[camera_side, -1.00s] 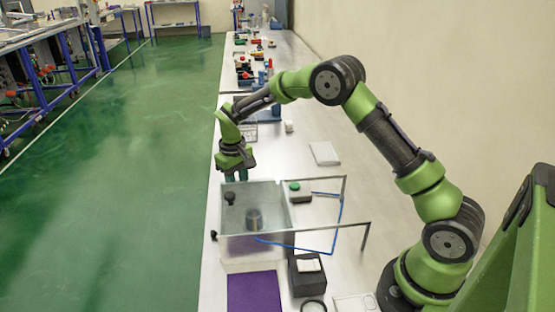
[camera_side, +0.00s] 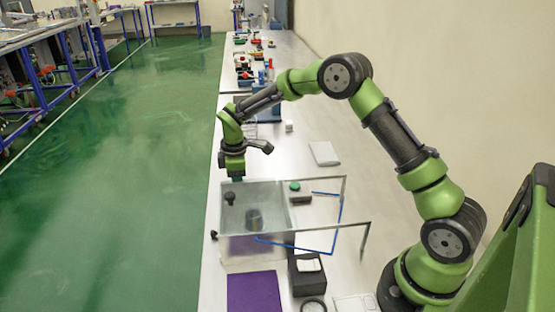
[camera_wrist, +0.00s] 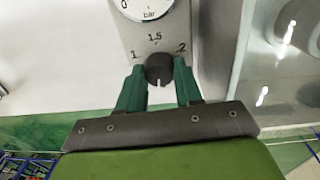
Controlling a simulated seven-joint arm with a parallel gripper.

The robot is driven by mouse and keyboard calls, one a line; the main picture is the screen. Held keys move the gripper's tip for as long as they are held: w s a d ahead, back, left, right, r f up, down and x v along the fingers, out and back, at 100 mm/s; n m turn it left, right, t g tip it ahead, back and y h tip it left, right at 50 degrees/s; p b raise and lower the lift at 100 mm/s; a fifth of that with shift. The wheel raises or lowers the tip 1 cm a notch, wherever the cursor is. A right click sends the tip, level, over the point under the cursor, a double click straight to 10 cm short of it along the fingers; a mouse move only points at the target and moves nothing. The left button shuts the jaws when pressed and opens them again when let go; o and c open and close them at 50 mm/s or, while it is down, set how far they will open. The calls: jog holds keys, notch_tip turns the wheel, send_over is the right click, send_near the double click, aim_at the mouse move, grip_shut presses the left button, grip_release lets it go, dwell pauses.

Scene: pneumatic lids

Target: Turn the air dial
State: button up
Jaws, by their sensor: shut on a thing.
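The air dial (camera_wrist: 159,70) is a round black knob with a white mark, on a grey panel (camera_wrist: 127,38) printed 1, 1.5 and 2, in the wrist view. The white mark points toward my gripper's side, away from the printed numbers. My gripper (camera_wrist: 160,84) has its two green fingers on either side of the dial, shut on it. In the side view my gripper (camera_side: 236,178) is low at the far end of the clear box, and the dial is hidden there.
A round gauge marked bar (camera_wrist: 148,6) sits above the dial in the wrist view. A clear box (camera_side: 254,200) with a metal frame and blue tube stands just in front of my gripper.

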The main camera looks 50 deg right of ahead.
jog(key=shift+r+n, duration=0.1)
jog(key=shift+n, duration=1)
jog(key=o, duration=1)
jog(key=shift+o, duration=0.2)
notch_tip(320, 180, up, 17)
jog(key=shift+s+a, duration=0.15)
jog(key=shift+s, duration=0.1)
